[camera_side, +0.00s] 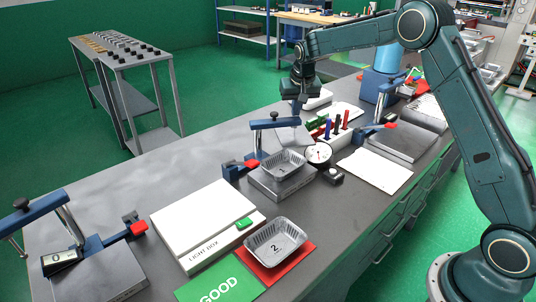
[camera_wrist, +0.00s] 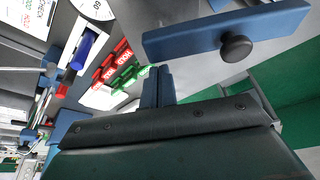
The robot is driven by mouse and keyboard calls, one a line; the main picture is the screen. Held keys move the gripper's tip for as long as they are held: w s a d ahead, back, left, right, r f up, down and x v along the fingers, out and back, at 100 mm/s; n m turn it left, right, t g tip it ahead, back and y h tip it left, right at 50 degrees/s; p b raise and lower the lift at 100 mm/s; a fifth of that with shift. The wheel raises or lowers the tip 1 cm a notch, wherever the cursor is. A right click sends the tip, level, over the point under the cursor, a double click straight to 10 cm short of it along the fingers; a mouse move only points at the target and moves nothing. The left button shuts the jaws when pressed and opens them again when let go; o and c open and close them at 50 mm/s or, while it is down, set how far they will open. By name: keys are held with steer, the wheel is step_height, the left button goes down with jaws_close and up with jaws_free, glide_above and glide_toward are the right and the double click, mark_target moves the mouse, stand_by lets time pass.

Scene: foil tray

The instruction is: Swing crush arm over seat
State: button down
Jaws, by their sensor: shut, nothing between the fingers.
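The crush arm (camera_side: 274,123) is a blue bar with a black knob on a silver post, at the middle fixture. It shows large at the upper right in the wrist view (camera_wrist: 200,34), its knob facing the camera. The seat (camera_side: 278,188) is a grey metal block with a foil tray (camera_side: 283,164) on it. In the side view the bar appears above and behind this tray; I cannot tell whether it lies over the seat. My gripper (camera_side: 300,106) is shut and empty, above and just right of the bar's end. Its fingers (camera_wrist: 158,84) appear apart from the bar.
A round dial gauge (camera_side: 318,153) and a marker holder (camera_side: 342,134) stand right of the seat. A light box (camera_side: 207,224), a second foil tray (camera_side: 276,243) on a red mat and a green GOOD mat (camera_side: 219,285) lie in front. Similar blue-armed fixtures stand at both ends.

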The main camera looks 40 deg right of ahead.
mark_target(299, 118)
steer(key=shift+s+a, duration=0.15)
steer(key=shift+s, duration=0.1)
steer(key=shift+s+a+m, duration=0.1)
steer(key=shift+s+m, duration=0.1)
steer(key=shift+m, duration=0.2)
steer(key=shift+s+a+m+h, duration=0.3)
steer(key=shift+s+a+m, duration=0.2)
steer(key=shift+s+m, duration=0.4)
steer(key=s+a+m+g+h, duration=0.1)
steer(key=s+a+m+g, duration=0.1)
steer(key=s+a+m, duration=0.3)
steer(key=shift+s+a+m+g, duration=0.25)
steer(key=shift+a+m+g, duration=0.15)
steer(key=shift+a+m, duration=1.25)
steer(key=shift+a, duration=0.15)
